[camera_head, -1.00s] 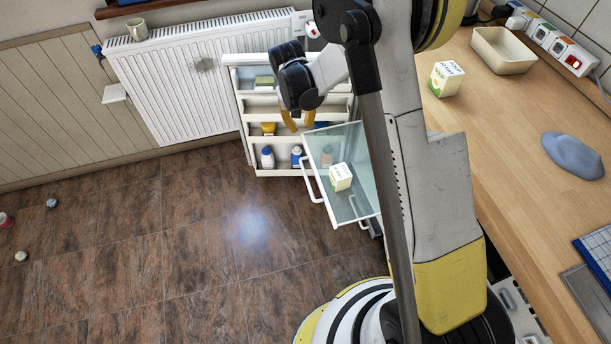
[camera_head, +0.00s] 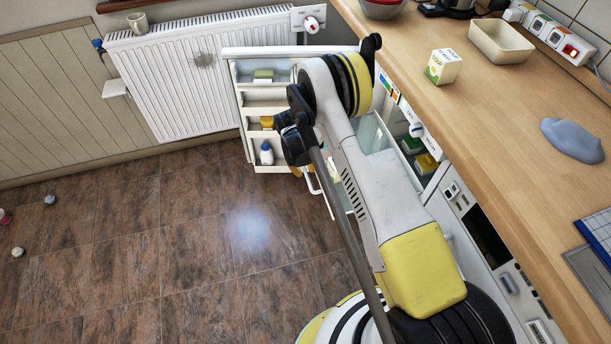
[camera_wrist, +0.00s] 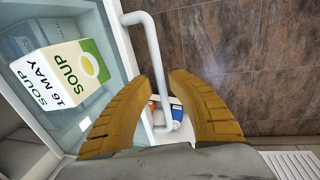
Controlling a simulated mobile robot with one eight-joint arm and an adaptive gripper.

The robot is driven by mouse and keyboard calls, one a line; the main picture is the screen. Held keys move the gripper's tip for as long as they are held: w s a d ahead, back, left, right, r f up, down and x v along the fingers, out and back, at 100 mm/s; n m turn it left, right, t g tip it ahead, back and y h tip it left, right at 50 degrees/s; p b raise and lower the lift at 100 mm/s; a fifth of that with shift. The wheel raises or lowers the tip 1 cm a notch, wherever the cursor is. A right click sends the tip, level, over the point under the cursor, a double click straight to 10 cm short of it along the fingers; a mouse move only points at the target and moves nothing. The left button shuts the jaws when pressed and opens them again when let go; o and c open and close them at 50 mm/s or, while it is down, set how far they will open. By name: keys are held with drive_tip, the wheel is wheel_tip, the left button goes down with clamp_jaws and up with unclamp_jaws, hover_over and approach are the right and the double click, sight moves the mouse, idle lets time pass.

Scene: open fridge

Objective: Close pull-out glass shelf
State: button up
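The pull-out glass shelf (camera_wrist: 118,48) has a pale glass bottom, a white rim and a white bar handle (camera_wrist: 156,62). It is pulled out of the fridge; my arm hides most of it in the head view. A soup carton (camera_wrist: 62,76) lies on the glass. My gripper (camera_wrist: 163,84) is open, with its two ochre fingers on either side of the handle bar in the wrist view. I cannot tell whether a finger touches the bar. In the head view the handle (camera_head: 312,183) shows just below my gripper (camera_head: 302,171).
The open fridge door (camera_head: 250,120) with bottles stands left of the shelf, before a white radiator (camera_head: 185,85). The wooden counter (camera_head: 500,130) runs along the right, with a carton (camera_head: 444,66) and a beige tray (camera_head: 501,42). The brown tiled floor at left is mostly clear.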

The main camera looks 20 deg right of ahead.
drive_tip(key=shift+d+f, duration=0.15)
drive_tip(key=shift+f, duration=0.7)
clamp_jaws()
